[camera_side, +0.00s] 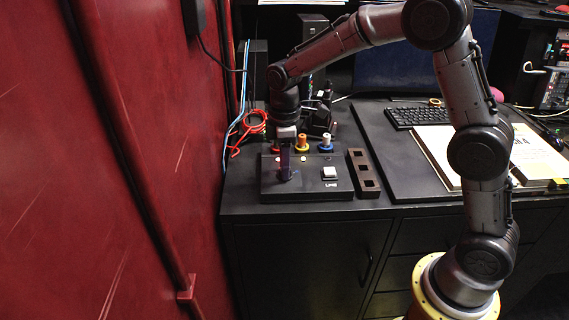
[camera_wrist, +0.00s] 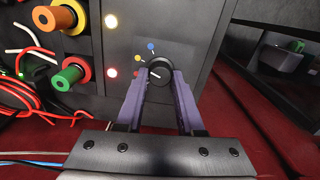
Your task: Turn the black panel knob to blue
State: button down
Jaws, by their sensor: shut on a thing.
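The black knob (camera_wrist: 159,72) sits on the dark panel (camera_wrist: 128,38), between the two purple fingers of my gripper (camera_wrist: 160,84), which are shut on its sides. A blue dot (camera_wrist: 151,47), a yellow dot (camera_wrist: 137,58) and a red dot (camera_wrist: 133,75) lie around the knob. The knob's white mark is small and seems to face the red dot's side. In the side view, my gripper (camera_side: 285,172) reaches down to the left part of the black panel (camera_side: 310,190) and hides the knob.
A white button (camera_side: 329,173) is on the panel's right. A dark slotted block (camera_side: 363,174) lies right of the panel. The red wall (camera_side: 150,130) is close on the left.

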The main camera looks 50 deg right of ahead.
jog(key=m, duration=0.3)
jog(key=shift+m, duration=2.3)
jog(key=shift+r, duration=0.1)
jog(key=c, duration=0.5)
grip_release()
jog(key=shift+c, duration=0.2)
notch_tip(320, 180, up, 14)
